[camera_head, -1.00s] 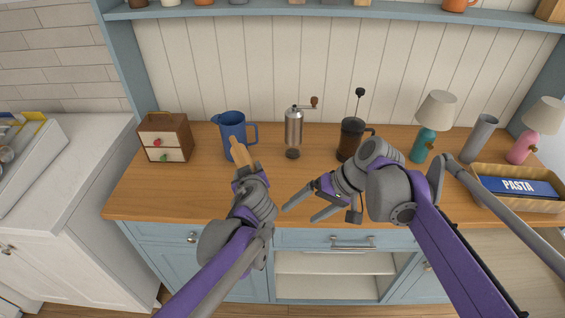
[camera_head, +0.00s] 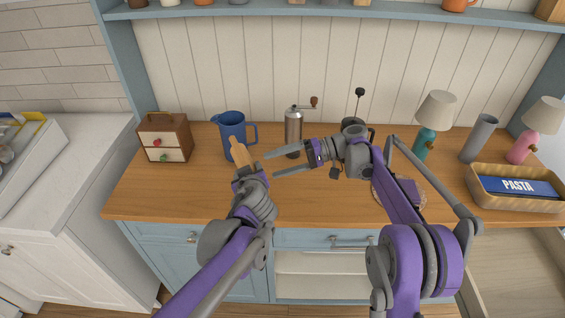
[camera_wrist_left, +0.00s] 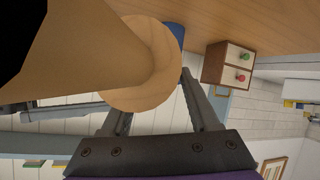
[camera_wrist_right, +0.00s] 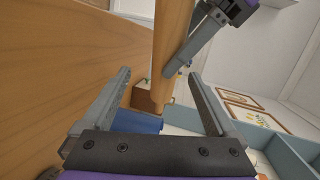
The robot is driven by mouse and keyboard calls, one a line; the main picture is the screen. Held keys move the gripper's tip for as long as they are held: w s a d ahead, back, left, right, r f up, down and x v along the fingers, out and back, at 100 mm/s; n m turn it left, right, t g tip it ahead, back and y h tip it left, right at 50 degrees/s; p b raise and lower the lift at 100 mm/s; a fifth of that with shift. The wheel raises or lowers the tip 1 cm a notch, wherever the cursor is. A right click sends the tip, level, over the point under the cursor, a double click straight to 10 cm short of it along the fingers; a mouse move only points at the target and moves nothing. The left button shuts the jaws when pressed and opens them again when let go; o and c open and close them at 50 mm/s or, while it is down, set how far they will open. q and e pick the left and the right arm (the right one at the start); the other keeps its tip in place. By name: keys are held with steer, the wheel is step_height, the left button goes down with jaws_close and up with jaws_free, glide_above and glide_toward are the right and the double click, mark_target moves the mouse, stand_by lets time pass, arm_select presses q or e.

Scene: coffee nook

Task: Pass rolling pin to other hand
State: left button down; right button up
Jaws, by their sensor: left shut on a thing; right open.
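The rolling pin (camera_head: 239,151) is light wood. My left gripper (camera_head: 245,173) is shut on it and holds it above the counter, in front of the blue pitcher. The pin fills much of the left wrist view (camera_wrist_left: 90,50). My right gripper (camera_head: 270,164) is open and empty, its fingers pointing left at the pin, just to its right. In the right wrist view the pin (camera_wrist_right: 172,40) runs down between the open fingers and beyond them, with my left gripper (camera_wrist_right: 180,65) at its side. The pin's lower part is hidden by my left gripper in the head view.
The blue pitcher (camera_head: 231,130) and a small drawer box (camera_head: 165,137) stand at the back left. A metal grinder (camera_head: 293,130) stands behind my right gripper. Lamps and a pasta basket (camera_head: 480,197) are on the right. The front middle of the wooden counter (camera_head: 300,205) is clear.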

steer(key=x, duration=1.1)
steer(key=shift+d+f, duration=0.1)
steer(key=shift+f, duration=0.05)
steer(key=c, duration=1.4)
jaws_close()
steer(key=shift+f, duration=0.1)
steer(key=shift+w+d, duration=0.1)
steer(key=o, duration=1.3)
jaws_free()
steer(key=shift+o, duration=0.5)
